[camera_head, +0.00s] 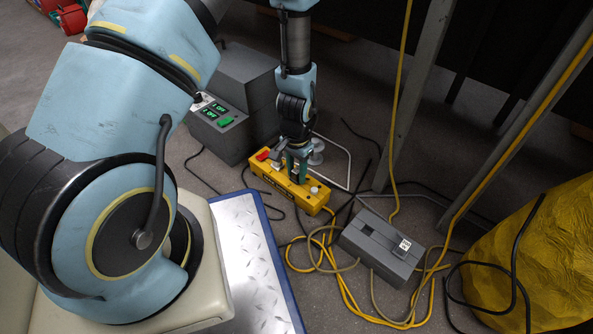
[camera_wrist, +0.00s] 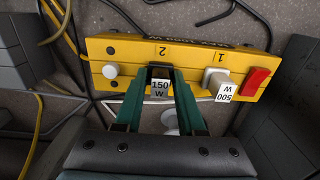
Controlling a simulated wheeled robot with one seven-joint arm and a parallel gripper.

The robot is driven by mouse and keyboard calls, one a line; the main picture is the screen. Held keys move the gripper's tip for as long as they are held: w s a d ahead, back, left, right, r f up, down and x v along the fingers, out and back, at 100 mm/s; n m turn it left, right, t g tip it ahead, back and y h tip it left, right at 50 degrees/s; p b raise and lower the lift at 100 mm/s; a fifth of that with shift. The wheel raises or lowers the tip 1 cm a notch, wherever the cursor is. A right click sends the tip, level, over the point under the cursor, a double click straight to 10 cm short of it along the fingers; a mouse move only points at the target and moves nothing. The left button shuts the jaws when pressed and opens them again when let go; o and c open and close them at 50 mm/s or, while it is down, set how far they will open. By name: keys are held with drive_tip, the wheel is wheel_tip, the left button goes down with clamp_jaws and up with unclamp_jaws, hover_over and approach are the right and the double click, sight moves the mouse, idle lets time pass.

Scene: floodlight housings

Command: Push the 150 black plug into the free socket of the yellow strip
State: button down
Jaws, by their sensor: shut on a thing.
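The yellow strip (camera_head: 262,173) lies on the floor below my arm; it also shows across the wrist view (camera_wrist: 110,50). My gripper (camera_head: 298,172) points down at it, with its green fingers shut on the black plug (camera_wrist: 160,72). The plug has a white 150 W label and sits between the fingertips at the socket marked 2. I cannot tell how deep it is in the socket, as the fingers hide its base. A white plug (camera_wrist: 217,80) labelled 500 W stands at the position marked 1, beside a red switch (camera_wrist: 256,83).
A grey box (camera_head: 375,240) with a labelled plug stands right of the strip, among yellow and black cables. A grey unit with green displays (camera_head: 222,120) stands to the left. A yellow sack (camera_head: 535,255) and metal posts (camera_head: 415,95) stand at the right.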

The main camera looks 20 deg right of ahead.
drive_tip(key=shift+c, duration=2.1)
unclamp_jaws()
drive_tip(key=shift+f, duration=0.1)
wheel_tip(320, 180, up, 7)
drive_tip(key=p, duration=0.7)
